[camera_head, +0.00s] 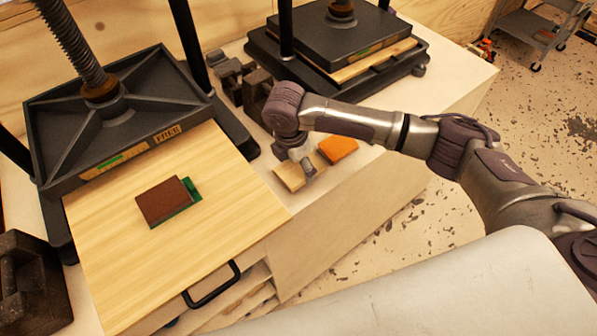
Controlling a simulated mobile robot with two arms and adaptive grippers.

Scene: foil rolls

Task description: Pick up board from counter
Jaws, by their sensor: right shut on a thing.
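My right gripper (306,168) points down at the counter (345,185), with its fingers against a small pale wooden board (290,177). It is shut on this board, which is at or just above the counter surface near the front edge; I cannot tell if there is a gap under it. The fingers hide part of the board's right side. An orange block (338,148) lies just right of the gripper. My left gripper is not in view.
A black screw press (110,120) stands at left over a large wooden panel (220,170) bearing a brown block (163,202) and a green piece (190,190). Another press (335,45) stands at the back. Dark metal blocks (235,80) sit behind the gripper. A drawer handle (213,287) juts out in front.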

